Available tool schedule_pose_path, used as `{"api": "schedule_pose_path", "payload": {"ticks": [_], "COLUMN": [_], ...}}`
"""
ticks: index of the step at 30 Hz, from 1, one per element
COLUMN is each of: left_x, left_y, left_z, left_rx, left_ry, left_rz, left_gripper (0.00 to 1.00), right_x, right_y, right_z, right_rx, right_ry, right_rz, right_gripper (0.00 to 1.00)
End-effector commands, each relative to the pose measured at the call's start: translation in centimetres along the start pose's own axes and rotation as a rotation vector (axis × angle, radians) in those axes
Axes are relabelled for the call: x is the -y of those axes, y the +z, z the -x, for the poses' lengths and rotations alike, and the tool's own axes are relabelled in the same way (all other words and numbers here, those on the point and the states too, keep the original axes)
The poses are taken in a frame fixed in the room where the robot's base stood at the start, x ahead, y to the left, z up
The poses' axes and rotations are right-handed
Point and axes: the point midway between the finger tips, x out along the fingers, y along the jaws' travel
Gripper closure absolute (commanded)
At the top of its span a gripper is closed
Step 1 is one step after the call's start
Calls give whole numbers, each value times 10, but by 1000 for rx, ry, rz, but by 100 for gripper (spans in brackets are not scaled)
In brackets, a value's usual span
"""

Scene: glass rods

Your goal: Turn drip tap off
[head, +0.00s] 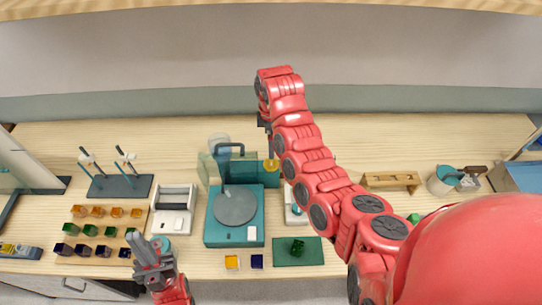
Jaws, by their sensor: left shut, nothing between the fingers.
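A teal machine (213,236) with a round grey disc (236,206) stands at the middle of the bench. A dark curved tube (231,145) arches over it, and a round brass-coloured part (271,166) sits at its back right. I cannot tell for sure which part is the tap's handle, or whether it drips. My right gripper (262,123) is behind the brass part, at the end of the long red arm, and is mostly hidden by it. My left gripper (149,245) is shut and empty at the front left, just below a white device (173,222).
Several small coloured glass cubes (88,230) stand in rows at left, near a dark stand (120,187) with rods. A dark green mat (312,251) bears a green cube (298,247). A wooden rack (391,180) and a pot (443,182) stand at right.

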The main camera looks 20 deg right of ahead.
Motion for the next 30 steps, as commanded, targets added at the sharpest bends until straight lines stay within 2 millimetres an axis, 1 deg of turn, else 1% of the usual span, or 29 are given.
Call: {"api": "schedule_pose_path", "payload": {"ticks": [1,3,10,12,15,17,21,23,30], "left_x": [0,0,0,-2,-2,-2,-2,-2,-2], "left_y": [0,1,2,5,7,6,6,6,6], "left_z": [2,4,9,30,43,36,36,36,36], "left_rx": [0,0,0,0,0,1,0,0,0], "left_ry": [0,0,0,0,0,0,0,0,0], "left_rz": [0,0,0,0,0,0,0,0,0], "left_gripper": [100,100,100,100,100,100,100,100,100], "right_x": [1,0,0,0,0,0,0,0,-1], "right_y": [-2,-2,-2,-1,-1,0,-1,-1,-1], "right_z": [-7,-14,-31,-53,-67,-69,-82,-85,-87], "right_rx": [0,-2,1,0,0,-1,-1,-1,-2], "right_ry": [-2,-3,2,1,1,0,-1,1,2], "right_rz": [0,-1,3,1,1,0,0,0,0], "right_gripper": [4,4,4,4,4,4,4,4,4]}}
